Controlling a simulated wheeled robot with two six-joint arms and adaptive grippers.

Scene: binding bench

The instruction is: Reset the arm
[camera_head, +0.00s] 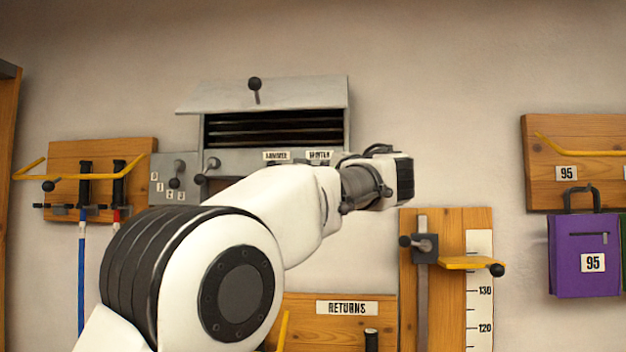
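My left arm comes in from the lower left and reaches up and to the right across the middle of the view. Its dark wrist end with the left gripper (403,180) is in front of the wall, just right of the grey metal box. I cannot make out separate fingers, so I cannot tell whether it is open or shut. Nothing is seen held in it. My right gripper is not in view.
A grey slotted box (320,95) hangs behind the arm. Left is a wooden rack (60,160) with blue and red straps. Right are a sliding gauge board (450,300) and a purple case (570,270) marked 95. A RETURNS board (390,310) is partly hidden below.

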